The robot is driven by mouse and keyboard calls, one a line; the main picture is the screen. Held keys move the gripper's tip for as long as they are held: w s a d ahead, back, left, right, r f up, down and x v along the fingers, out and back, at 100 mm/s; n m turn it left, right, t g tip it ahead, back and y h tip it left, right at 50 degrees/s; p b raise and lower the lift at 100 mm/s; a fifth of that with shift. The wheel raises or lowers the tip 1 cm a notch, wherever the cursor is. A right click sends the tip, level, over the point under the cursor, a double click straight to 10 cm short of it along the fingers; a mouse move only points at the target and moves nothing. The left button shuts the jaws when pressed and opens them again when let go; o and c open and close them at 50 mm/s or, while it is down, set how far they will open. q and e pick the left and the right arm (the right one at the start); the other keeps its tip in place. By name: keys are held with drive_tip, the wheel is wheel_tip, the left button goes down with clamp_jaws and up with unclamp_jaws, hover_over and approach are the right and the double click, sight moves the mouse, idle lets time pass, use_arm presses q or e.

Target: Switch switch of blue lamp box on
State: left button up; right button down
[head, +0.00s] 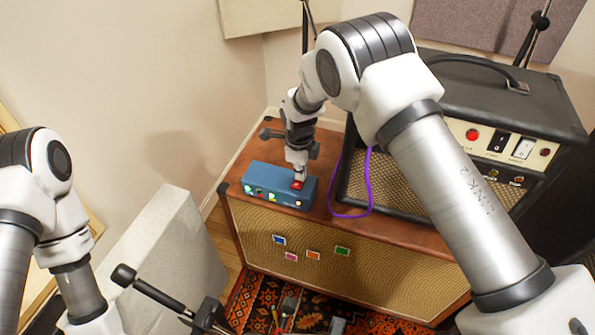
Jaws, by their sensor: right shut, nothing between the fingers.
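The blue lamp box (262,190) lies on top of a wooden speaker cabinet, with small green, red and yellow parts on its front. Its red switch (297,185) is on the right part of its top. My right gripper (299,178) points down at the switch, shut and empty, with its fingertips at or just above it. I cannot tell whether they touch, and they partly cover the switch, so its position is unclear. My left arm is at the left edge; its gripper is out of view.
The wooden cabinet (300,235) has a woven front with several coloured patches. A black amplifier (500,95) stands at the right, with a purple cable (367,190) beside it. A grey block (165,255) and a black stand (155,292) are at lower left.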

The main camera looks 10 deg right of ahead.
drive_tip(key=shift+s+r, duration=0.15)
drive_tip(key=shift+s+a+r+p, duration=0.2)
drive_tip(key=shift+s+a+p, duration=0.25)
drive_tip(key=shift+a, duration=0.1)
drive_tip(key=shift+d, duration=0.15)
drive_tip(key=shift+f, duration=0.1)
drive_tip(key=shift+w, duration=0.1)
